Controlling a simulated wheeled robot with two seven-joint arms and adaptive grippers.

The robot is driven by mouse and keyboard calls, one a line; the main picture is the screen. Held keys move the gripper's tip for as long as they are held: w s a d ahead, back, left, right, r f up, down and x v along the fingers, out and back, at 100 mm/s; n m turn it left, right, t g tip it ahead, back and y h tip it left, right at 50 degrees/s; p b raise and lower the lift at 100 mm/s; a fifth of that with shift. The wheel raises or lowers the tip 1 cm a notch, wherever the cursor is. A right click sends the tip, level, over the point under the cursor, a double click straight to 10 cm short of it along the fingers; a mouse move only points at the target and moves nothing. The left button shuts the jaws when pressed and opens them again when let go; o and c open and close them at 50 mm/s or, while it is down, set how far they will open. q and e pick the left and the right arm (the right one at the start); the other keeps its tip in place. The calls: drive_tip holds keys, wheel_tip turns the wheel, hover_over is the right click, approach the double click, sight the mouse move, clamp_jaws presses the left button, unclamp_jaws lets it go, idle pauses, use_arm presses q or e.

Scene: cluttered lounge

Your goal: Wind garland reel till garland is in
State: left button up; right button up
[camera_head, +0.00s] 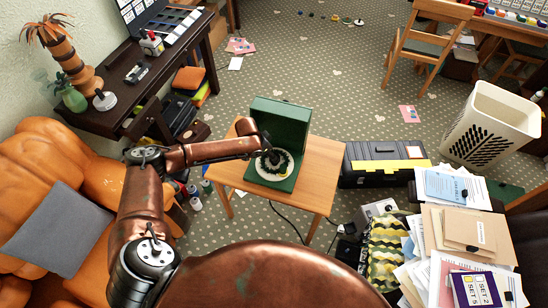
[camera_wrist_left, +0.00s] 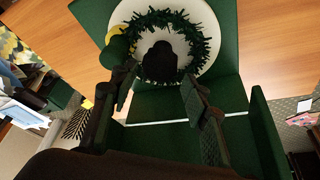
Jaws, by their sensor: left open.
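A green case (camera_head: 287,118) stands open on the small wooden table, lid upright. In its base lies a white reel disc (camera_head: 268,174) with dark green garland wound in a ring. The wrist view shows the disc (camera_wrist_left: 214,62), the garland ring (camera_wrist_left: 203,47), a dark hub (camera_wrist_left: 161,60) in the middle and a green knob (camera_wrist_left: 117,46) with yellow at its edge. My left gripper (camera_head: 268,154) is over the disc and hides part of it. In the wrist view its fingers (camera_wrist_left: 160,88) are apart, with nothing clearly held between them. My right gripper is not in view.
The wooden table (camera_head: 322,168) has bare room right of the case. A black toolbox (camera_head: 375,168) stands right of it, with papers (camera_head: 455,188) piled nearby. An orange sofa (camera_head: 45,150) is at the left. A white basket (camera_head: 492,120) is at the right.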

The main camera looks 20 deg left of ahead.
use_arm(q)
drive_tip(key=x, duration=0.4)
drive_tip(key=shift+b, duration=0.35)
drive_tip(key=shift+c, duration=0.4)
clamp_jaws()
